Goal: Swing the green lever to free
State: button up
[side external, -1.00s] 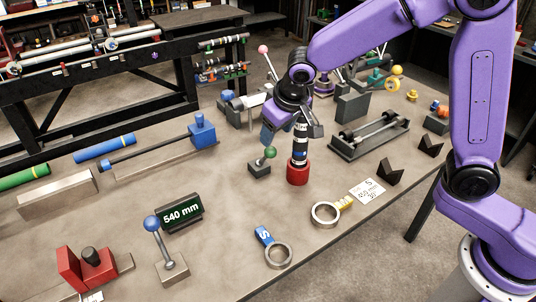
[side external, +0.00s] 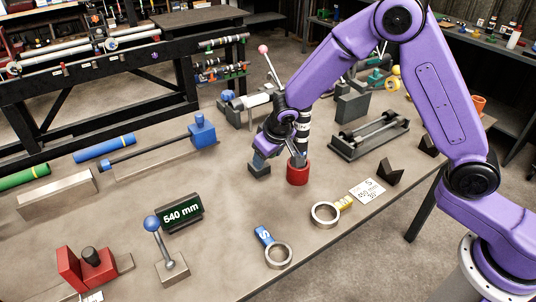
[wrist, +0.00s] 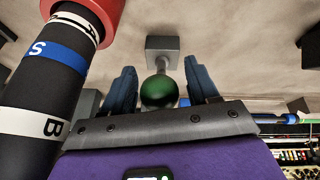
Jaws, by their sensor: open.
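The green lever shows in the wrist view as a dark green ball knob (wrist: 158,91) on a short grey stem. The stem rises from a grey block base (wrist: 162,48). My gripper (wrist: 163,80) is open, with one blue finger on each side of the knob and a visible gap to each. In the side view my gripper (side external: 262,158) is low over the lever's base (side external: 259,170) and hides the green knob. I cannot tell which way the lever leans there.
A dark cylinder with white and blue bands (side external: 303,132) stands upright in a red cup (side external: 297,174) close beside my gripper; it fills the left of the wrist view (wrist: 40,85).

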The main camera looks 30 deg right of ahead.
grip_shut()
jog(key=shift+w+r+g, duration=0.15)
jog(key=shift+w+g, duration=0.05)
jog(key=shift+g, duration=0.1)
jog(key=shift+w+r+g, duration=0.25)
jog(key=shift+w+g, duration=0.25)
jog(key=shift+g, duration=0.1)
jog(key=shift+w+r+g, duration=0.25)
jog(key=shift+w+g, duration=0.2)
jog(key=shift+g, duration=0.15)
jog(key=shift+w+r, duration=0.15)
jog(key=shift+w, duration=0.75)
jog(key=shift+w+g, duration=0.8)
jog(key=shift+w, duration=0.05)
jog(key=shift+w+f, duration=0.3)
jog(key=shift+w, duration=0.45)
jog(key=shift+w+f, duration=0.25)
jog(key=shift+w, duration=0.5)
jog(key=shift+s+f, duration=0.1)
jog(key=shift+s, duration=0.05)
